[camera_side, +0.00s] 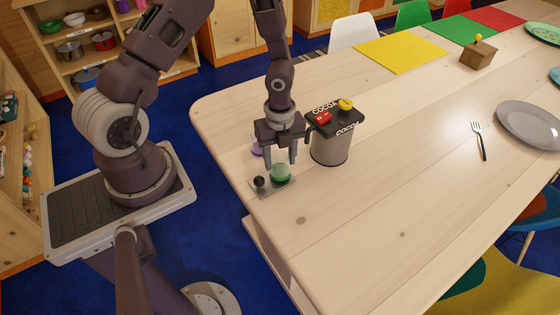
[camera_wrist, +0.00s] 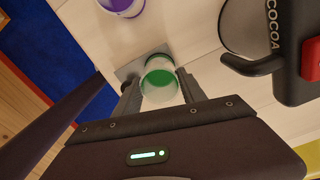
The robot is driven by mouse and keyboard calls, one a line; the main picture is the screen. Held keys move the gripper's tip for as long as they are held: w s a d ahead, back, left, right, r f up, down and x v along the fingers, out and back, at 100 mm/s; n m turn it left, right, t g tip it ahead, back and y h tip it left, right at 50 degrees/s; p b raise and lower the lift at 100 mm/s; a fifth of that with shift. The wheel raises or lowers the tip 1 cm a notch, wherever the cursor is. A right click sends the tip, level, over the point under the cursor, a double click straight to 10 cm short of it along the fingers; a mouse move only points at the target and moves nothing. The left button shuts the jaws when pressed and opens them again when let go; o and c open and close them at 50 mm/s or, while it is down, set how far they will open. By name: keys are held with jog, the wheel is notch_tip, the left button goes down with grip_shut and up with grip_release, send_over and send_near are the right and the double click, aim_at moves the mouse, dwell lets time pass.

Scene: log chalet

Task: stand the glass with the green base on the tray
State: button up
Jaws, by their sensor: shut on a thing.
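The clear glass with the green base (camera_side: 280,174) is upright between the fingers of my gripper (camera_side: 280,161), which is shut on it. In the wrist view the glass (camera_wrist: 160,79) shows between both fingers (camera_wrist: 158,86). The small grey tray (camera_side: 286,189) lies near the table's left edge, and the glass is over its right part. I cannot tell whether the green base touches the tray or hangs just above it. In the wrist view a corner of the tray (camera_wrist: 126,72) shows behind the glass, the rest being hidden.
A black ball-like knob (camera_side: 259,182) is at the tray's left side. A purple glass (camera_side: 257,149) stands behind my gripper, also in the wrist view (camera_wrist: 122,5). A grey cocoa canister (camera_side: 330,148) with a black top stands close on the right. The table's front is clear.

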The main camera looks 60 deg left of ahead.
jog(key=shift+f, duration=0.5)
jog(key=shift+f, duration=0.15)
jog(key=o, duration=1.5)
jog(key=shift+c, duration=0.2)
notch_tip(320, 180, up, 12)
notch_tip(320, 180, up, 10)
jog(key=n+t+y, duration=0.1)
jog(key=n+y, duration=0.1)
jog(key=n, duration=0.4)
send_over(280, 157)
jog(key=s, duration=0.3)
jog(key=s+d+r+n+t+h, duration=0.2)
jog(key=s+d+r+n+t, duration=0.2)
jog(key=s+r+n, duration=0.7)
jog(key=s+d+n, duration=0.2)
jog(key=n, duration=0.2)
jog(key=shift+s+d+r+t, duration=0.15)
jog(key=shift+d+r+t, duration=0.1)
jog(key=shift+r+t, duration=0.1)
